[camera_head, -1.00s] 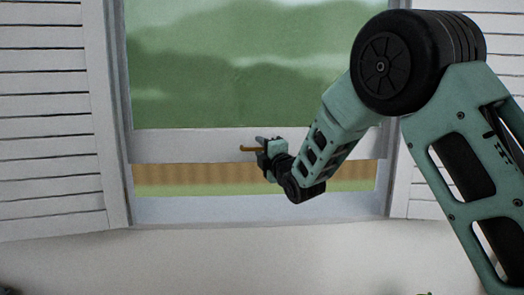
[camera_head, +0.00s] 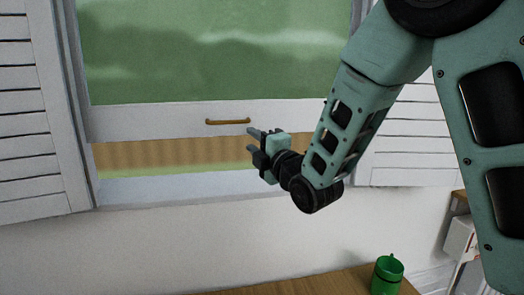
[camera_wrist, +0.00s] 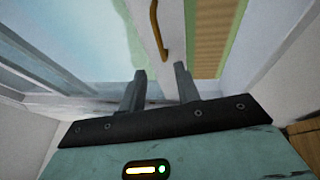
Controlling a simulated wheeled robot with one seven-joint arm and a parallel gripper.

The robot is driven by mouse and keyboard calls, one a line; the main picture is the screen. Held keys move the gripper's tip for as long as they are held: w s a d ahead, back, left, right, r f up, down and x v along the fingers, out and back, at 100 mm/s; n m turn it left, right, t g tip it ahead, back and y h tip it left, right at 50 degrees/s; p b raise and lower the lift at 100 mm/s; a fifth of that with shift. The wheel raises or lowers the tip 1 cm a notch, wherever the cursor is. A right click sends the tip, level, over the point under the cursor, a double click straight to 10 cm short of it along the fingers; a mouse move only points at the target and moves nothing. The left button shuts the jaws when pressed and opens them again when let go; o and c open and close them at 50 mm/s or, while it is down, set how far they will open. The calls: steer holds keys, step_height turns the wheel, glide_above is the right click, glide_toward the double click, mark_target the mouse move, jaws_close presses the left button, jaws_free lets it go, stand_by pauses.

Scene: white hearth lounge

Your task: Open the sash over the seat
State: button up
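The window sash (camera_head: 150,121) has a white bottom rail with a brass-coloured bar handle (camera_head: 228,121). The sash stands raised, with a gap under its rail showing a brown fence and grass above the white sill (camera_head: 180,187). My gripper (camera_head: 250,143) is open and empty, to the right of the handle and slightly below it, apart from it. In the wrist view the handle (camera_wrist: 158,30) lies beyond the two separated fingertips (camera_wrist: 160,70). The seat cannot be made out for certain.
White louvred shutters (camera_head: 30,110) flank the window on both sides. A wooden surface (camera_head: 320,284) with a green mug (camera_head: 387,275) is at the bottom right. A white object (camera_head: 460,240) stands at the far right.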

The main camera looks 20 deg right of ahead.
steer(key=shift+v, duration=1.55)
steer(key=s+a+f+m+g, duration=0.6)
steer(key=a+f+g, duration=0.2)
steer(key=f, duration=0.2)
steer(key=s+a+f+m+g+h, duration=0.1)
steer(key=s+f+m+g, duration=0.15)
steer(key=s, duration=0.35)
steer(key=s+a+f+m+g, duration=0.1)
steer(key=s+f+g, duration=0.15)
steer(key=s, duration=0.35)
steer(key=s+a+f+m+g+h, duration=0.1)
steer(key=s+a+m+g, duration=0.15)
steer(key=s, duration=0.35)
steer(key=s+d+m+g+h, duration=0.1)
steer(key=s+d+g, duration=0.25)
steer(key=s, duration=0.45)
step_height(320, 180, up, 16)
steer(key=p, duration=1.5)
steer(key=shift+s+a+f+m+g+h+p, duration=0.2)
steer(key=shift+s+a+m+g+h+p, duration=0.05)
steer(key=shift+a+m+g+h+p, duration=0.1)
